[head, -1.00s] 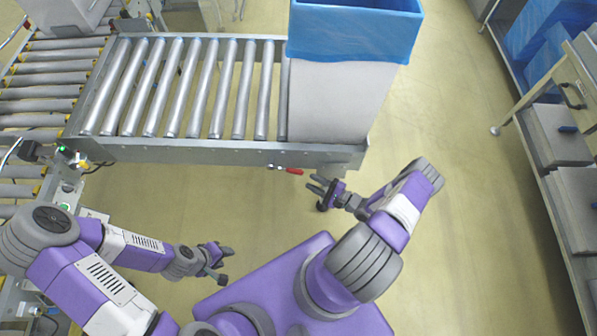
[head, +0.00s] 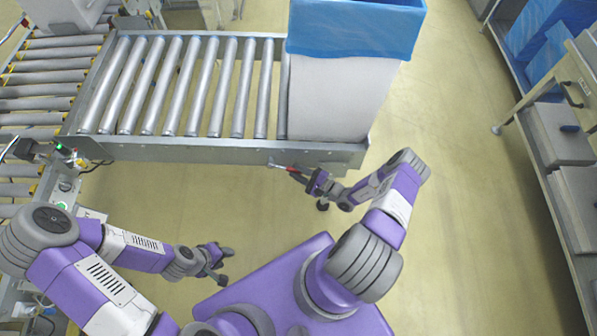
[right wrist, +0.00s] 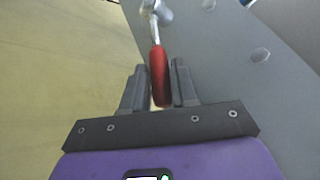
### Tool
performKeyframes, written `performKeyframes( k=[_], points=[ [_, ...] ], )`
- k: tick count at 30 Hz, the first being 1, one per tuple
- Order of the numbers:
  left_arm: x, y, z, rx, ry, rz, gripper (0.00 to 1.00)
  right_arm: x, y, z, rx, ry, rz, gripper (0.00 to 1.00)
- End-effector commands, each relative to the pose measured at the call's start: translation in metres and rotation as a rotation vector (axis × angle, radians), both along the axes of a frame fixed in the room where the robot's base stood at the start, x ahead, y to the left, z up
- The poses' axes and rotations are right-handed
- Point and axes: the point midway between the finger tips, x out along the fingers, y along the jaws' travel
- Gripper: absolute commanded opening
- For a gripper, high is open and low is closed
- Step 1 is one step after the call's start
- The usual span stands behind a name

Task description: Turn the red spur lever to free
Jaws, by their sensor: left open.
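The red spur lever (right wrist: 159,75) shows in the right wrist view with its red grip lying between the two fingers of my right gripper (right wrist: 160,85). Its metal shank and pivot are beyond the fingertips, beside the grey frame plate. A narrow gap shows on each side of the grip, so the fingers look open around it. In the head view the lever (head: 281,167) is at the conveyor's front rail, mostly hidden by my right gripper (head: 308,178). My left gripper (head: 228,264) is open and empty, low over the floor at left.
A roller conveyor spur (head: 180,90) spans the back. A tall pale box (head: 340,100) with a blue liner (head: 355,30) stands at its right end, above the lever. A shelf with grey bins (head: 560,140) is at far right. The floor between is clear.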

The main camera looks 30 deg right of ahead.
Motion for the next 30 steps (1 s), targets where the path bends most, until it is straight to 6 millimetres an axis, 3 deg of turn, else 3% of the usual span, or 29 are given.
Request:
performKeyframes(
  k=[1, 3, 11, 21, 30],
  points=[
    [0.000, 0.000, 0.000, 0.000, 0.000, 0.000, 0.43, 0.000, 0.000, 0.000, 0.000, 0.000, 0.000, 0.09],
    [0.000, 0.000, 0.000, 0.000, 0.000, 0.000, 0.43, 0.000, 0.000, 0.000, 0.000, 0.000, 0.000, 0.00],
    [0.000, 0.000, 0.001, 0.000, 0.000, 0.000, 0.43, 0.000, 0.000, 0.000, -0.002, 0.001, 0.001, 0.00],
    [0.000, 0.000, 0.027, 0.000, 0.000, 0.000, 0.43, -0.002, -0.003, 0.011, -0.066, 0.040, -0.001, 0.00],
    [0.000, 0.000, 0.026, 0.000, 0.000, 0.000, 0.43, -0.002, -0.003, 0.008, -0.075, 0.046, -0.003, 0.00]
  ],
)
